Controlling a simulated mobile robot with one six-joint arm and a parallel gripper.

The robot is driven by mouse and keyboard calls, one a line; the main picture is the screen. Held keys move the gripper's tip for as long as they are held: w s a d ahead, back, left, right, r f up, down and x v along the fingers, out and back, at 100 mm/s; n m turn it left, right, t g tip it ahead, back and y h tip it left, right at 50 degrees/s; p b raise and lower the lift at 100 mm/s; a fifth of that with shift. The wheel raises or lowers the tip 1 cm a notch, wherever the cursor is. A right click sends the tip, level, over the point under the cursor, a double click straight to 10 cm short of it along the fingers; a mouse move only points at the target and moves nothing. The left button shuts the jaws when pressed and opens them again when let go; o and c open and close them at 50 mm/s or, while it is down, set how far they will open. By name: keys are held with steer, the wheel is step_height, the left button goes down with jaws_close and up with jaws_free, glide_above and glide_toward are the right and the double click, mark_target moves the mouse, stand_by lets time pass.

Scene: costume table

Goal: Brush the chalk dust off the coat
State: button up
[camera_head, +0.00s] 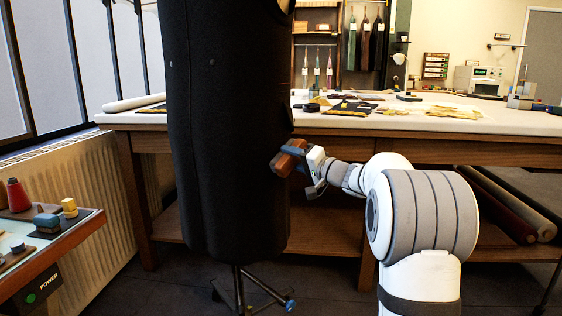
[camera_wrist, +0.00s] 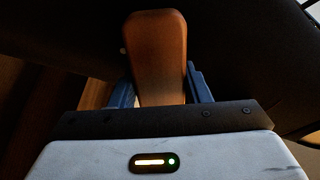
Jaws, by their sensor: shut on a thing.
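A long black coat (camera_head: 232,130) hangs upright on a stand in the middle of the head view. I cannot make out chalk dust on the part that shows. My gripper (camera_head: 283,160) is at the coat's right edge, shut on a brown wooden brush (camera_head: 290,155). In the wrist view the brush's brown back (camera_wrist: 156,55) stands out between the blue fingers of my gripper (camera_wrist: 160,88), with the dark coat (camera_wrist: 235,45) behind it. The bristles are hidden, and I cannot tell whether they touch the cloth.
A long work table (camera_head: 440,121) with cloth pieces stands behind the coat. A side table (camera_head: 58,248) with thread spools is at the left front, by a radiator (camera_head: 100,180). The stand's legs (camera_head: 240,290) spread below the coat. Fabric rolls (camera_head: 500,205) lie under the table.

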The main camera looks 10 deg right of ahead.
mark_target(285, 163)
steer(key=shift+w+d, duration=0.9)
steer(key=shift+d, duration=0.1)
steer(key=shift+f+b, duration=0.1)
steer(key=shift+b, duration=0.2)
steer(key=shift+a+b, duration=0.1)
steer(key=shift+b, duration=0.25)
steer(key=shift+s+a+b, duration=0.45)
steer(key=shift+a+b, duration=0.1)
steer(key=shift+s+a, duration=0.3)
steer(key=shift+s, duration=0.05)
steer(key=shift+s+a, duration=1.7)
steer(key=shift+a, duration=0.15)
